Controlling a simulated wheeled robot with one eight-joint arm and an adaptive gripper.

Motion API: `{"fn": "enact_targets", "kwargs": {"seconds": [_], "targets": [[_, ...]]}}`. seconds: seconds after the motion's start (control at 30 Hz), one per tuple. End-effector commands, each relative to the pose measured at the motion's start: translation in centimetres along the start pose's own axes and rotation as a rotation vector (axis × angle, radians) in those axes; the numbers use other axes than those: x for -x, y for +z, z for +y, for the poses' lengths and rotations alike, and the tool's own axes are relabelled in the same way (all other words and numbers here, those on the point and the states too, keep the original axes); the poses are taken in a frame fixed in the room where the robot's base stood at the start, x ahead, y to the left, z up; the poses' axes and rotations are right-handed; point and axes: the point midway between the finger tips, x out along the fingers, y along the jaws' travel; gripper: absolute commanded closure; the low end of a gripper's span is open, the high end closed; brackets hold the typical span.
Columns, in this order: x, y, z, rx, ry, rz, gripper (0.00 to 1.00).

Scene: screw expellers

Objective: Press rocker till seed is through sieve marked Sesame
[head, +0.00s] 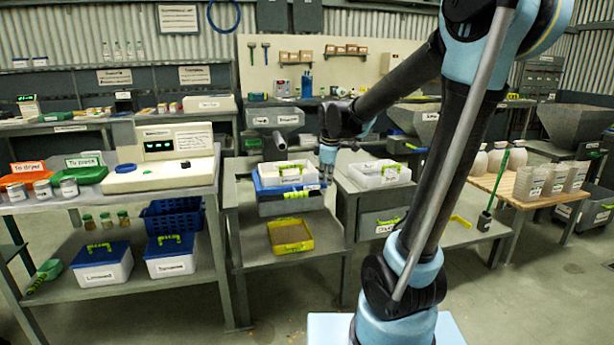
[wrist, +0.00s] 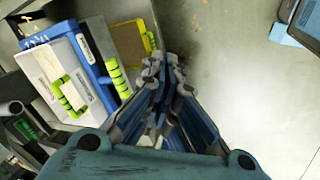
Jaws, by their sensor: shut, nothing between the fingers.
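A white sieve tray (head: 288,176) with a lime handle and a label too small to read sits in a blue-framed unit (head: 263,187) on the middle bench. The white tray (wrist: 45,65) and blue frame (wrist: 95,61) also show in the wrist view, at the left. My gripper (head: 327,178) is shut and empty, pointing down at the right side of the blue unit. In the wrist view, my gripper's closed fingertips (wrist: 165,66) are right of the unit's lime handle (wrist: 119,78). I cannot make out a rocker, the word Sesame on this sieve, or any seed in it.
A second white tray (head: 380,173) stands on the bench to the right. A yellow tray (head: 291,235) lies on the shelf below. Lidded boxes (head: 102,268) stand on the lower left shelf, under a bench with a scale (head: 160,155).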

Motion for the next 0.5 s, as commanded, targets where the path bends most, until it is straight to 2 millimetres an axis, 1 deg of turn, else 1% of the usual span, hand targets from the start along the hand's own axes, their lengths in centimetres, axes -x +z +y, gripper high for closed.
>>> {"fn": "enact_targets", "kwargs": {"seconds": [0.03, 0.2, 0.37, 0.5], "targets": [[0.5, 1.6, -1.2, -0.064, -0.004, -0.007, 1.00], [1.7, 6.1, -5.0, -0.289, -0.018, -0.028, 1.00], [2.3, 9.8, -8.8, -0.499, -0.027, -0.051, 1.00], [2.4, 12.7, -12.4, -0.683, -0.033, -0.071, 1.00]]}}
